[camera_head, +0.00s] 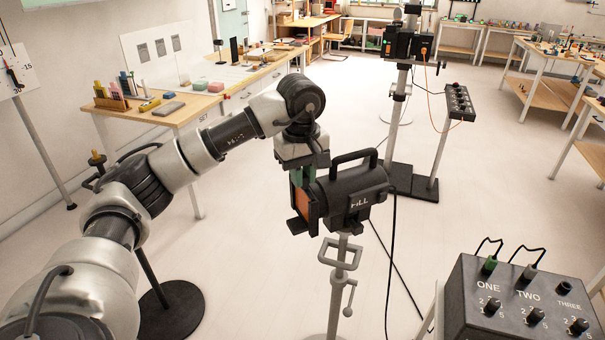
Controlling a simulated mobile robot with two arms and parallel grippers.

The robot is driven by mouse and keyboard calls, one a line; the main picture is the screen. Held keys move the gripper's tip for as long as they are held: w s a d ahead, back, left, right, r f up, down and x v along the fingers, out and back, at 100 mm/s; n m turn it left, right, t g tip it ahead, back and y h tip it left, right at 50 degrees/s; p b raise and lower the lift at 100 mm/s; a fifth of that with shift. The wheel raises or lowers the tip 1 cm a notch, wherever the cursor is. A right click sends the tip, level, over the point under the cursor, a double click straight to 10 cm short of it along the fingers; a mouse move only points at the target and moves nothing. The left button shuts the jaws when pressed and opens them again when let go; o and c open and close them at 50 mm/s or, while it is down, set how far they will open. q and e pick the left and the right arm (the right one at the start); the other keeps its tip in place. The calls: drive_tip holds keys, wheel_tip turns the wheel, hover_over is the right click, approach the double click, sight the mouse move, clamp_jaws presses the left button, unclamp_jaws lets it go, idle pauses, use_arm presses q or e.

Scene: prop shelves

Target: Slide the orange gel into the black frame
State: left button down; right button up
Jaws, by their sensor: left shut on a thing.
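The orange gel (303,207) shows as an upright orange sheet at the front of a black lamp (350,200) on a stand. The black frame (297,225) is at the lamp's front, around the gel's lower part. My left gripper (302,178) points down just above the lamp's front, shut on the gel's upper part. The fingers hide the gel's top, and I cannot tell how deep it sits in the frame. My right gripper is not in view.
The lamp has a top handle (354,157) close to the right of my left gripper. A black control box (520,300) with knobs stands at the lower right. A second lamp (402,42) on a stand is behind. A cluttered workbench (190,116) is at the left.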

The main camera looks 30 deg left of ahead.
use_arm(q)
drive_tip(key=shift+f, duration=0.1)
idle(0.5)
drive_tip(key=c, duration=1)
unclamp_jaws()
drive_tip(key=r, duration=1.1)
drive_tip(key=shift+s, duration=0.25)
drive_tip(key=shift+f, duration=0.1)
